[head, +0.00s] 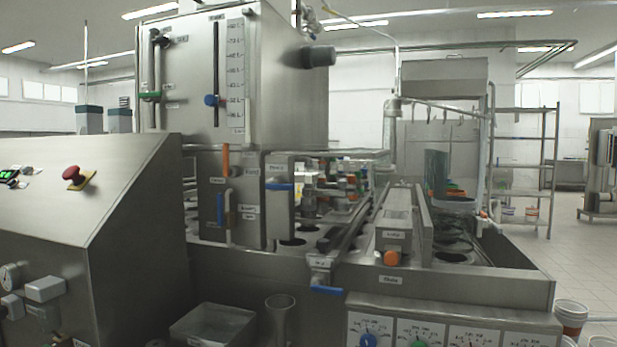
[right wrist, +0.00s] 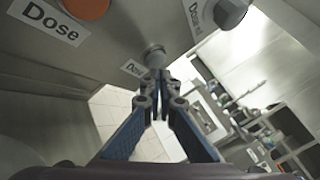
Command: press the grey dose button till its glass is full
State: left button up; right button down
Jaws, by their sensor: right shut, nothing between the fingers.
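In the right wrist view a round grey button (right wrist: 155,57) stands out from a steel panel, beside a small label that seems to read "Dose". My right gripper (right wrist: 153,76) is shut with nothing between its fingers. Its tips are right at the grey button; I cannot tell whether they touch it or press it in. A tall clear glass (head: 280,318) stands at the bottom of the head view, left of the dial panel; its fill level is not clear, and I cannot tell if it belongs to this button. Neither gripper shows in the head view.
An orange button (right wrist: 88,8) with a "Dose" label and another grey knob (right wrist: 230,12) flank the grey button.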

jog(key=shift+w, duration=0.1)
dwell(0.3)
jog(key=shift+w+d+b, duration=0.1)
jog(key=shift+w+b, duration=0.25)
jog(key=shift+r, duration=0.1)
dwell(0.5)
jog(key=shift+s, duration=0.4)
jog(key=shift+p, duration=0.3)
